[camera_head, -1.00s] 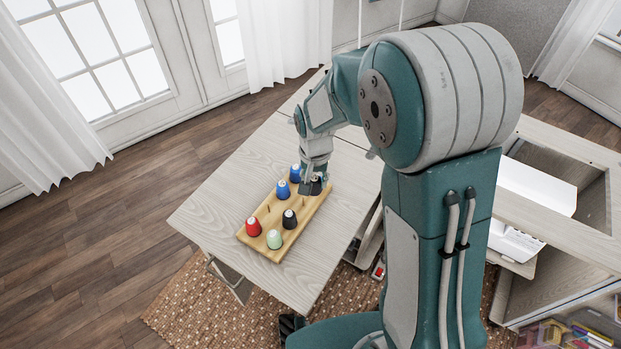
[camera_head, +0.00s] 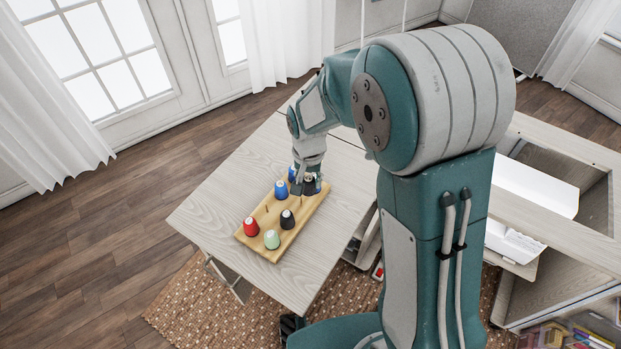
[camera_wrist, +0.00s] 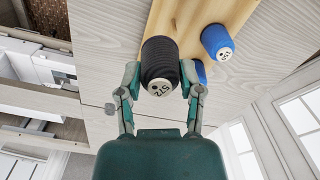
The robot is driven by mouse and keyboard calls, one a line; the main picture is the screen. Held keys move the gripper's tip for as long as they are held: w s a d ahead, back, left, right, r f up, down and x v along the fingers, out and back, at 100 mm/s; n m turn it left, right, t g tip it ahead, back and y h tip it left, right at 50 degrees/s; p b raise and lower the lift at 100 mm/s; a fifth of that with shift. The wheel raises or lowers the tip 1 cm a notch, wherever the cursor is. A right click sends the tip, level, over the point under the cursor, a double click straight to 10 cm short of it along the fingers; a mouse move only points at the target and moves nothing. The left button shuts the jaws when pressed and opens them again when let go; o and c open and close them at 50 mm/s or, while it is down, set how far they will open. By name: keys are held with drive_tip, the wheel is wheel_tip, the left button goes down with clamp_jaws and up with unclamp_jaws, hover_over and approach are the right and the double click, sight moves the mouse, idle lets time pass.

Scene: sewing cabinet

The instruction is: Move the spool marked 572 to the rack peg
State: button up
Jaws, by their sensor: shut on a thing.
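My gripper (camera_head: 308,190) is at the far right end of the wooden rack (camera_head: 261,253) on the table. In the wrist view its two fingers (camera_wrist: 160,78) are shut on a black spool (camera_wrist: 159,52), one on each side. The spool's pale end carries an upside-down mark that looks like 572. The same spool (camera_head: 309,182) is partly hidden in the head view. I cannot tell whether it is lifted off the rack. Bare thin pegs (camera_head: 267,208) stand on the rack.
The rack also holds a red spool (camera_head: 250,227), a mint spool (camera_head: 271,240), another black spool (camera_head: 287,219) and a blue spool (camera_head: 281,189). A second blue spool (camera_wrist: 200,73) is close to my gripper's finger. The table (camera_head: 215,212) is clear left of the rack.

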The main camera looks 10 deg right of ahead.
drive_tip(key=shift+a, duration=0.95)
drive_tip(key=shift+a, duration=0.2)
drive_tip(key=shift+d, duration=0.15)
drive_tip(key=shift+f, duration=2.5)
idle(0.5)
drive_tip(key=o, duration=0.9)
drive_tip(key=shift+o, duration=0.2)
